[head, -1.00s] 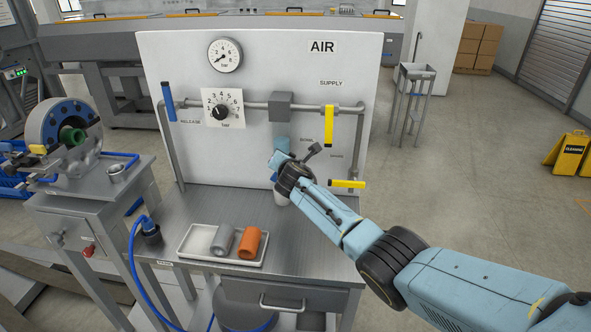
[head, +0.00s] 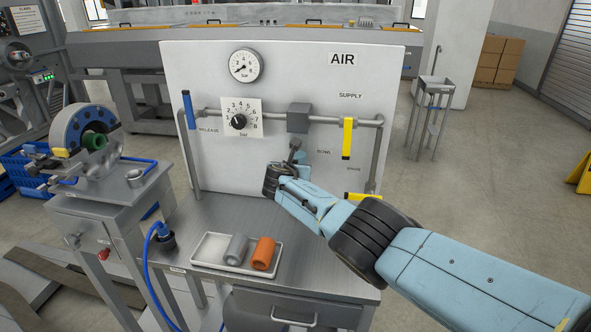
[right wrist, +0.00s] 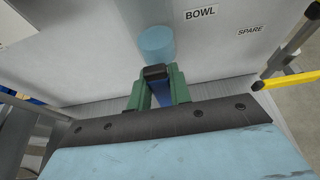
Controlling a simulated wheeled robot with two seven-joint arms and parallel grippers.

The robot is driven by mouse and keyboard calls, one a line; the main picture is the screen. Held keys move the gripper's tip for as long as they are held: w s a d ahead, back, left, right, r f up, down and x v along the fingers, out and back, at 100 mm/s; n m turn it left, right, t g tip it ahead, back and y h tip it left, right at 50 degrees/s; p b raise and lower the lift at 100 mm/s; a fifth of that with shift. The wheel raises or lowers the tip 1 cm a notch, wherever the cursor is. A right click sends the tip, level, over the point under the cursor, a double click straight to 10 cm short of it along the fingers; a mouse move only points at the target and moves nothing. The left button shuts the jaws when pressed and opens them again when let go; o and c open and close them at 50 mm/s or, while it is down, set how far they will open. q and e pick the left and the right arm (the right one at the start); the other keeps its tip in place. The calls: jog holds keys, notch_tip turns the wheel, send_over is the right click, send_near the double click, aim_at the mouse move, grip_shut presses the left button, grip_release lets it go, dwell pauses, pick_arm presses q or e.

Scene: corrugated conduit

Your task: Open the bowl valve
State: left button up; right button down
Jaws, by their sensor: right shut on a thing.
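The BOWL label (head: 322,152) is on the white panel's lower middle; it also shows in the right wrist view (right wrist: 200,14). In the right wrist view my right gripper (right wrist: 158,88) is shut on a dark blue valve handle (right wrist: 163,96), which shows between its green fingers. A light blue round part (right wrist: 155,42) lies just beyond the fingertips against the panel; I cannot tell what it belongs to. In the head view my right wrist hides the fingers and the bowl valve. My left gripper is out of view.
A vertical yellow SUPPLY handle (head: 347,138) and a blue RELEASE handle (head: 188,110) hang on the pipework. The yellow SPARE handle (right wrist: 286,79) is close on the right. A tray (head: 207,251) with grey and orange cylinders sits on the bench.

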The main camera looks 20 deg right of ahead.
jog(key=shift+f, duration=0.15)
jog(key=c, duration=1.3)
grip_release()
jog(key=shift+s+a+r+p, duration=0.15)
jog(key=shift+r+p, duration=0.1)
jog(key=shift+p, duration=0.2)
jog(key=shift+p+v, duration=2.95)
jog(key=shift+v, duration=3.45)
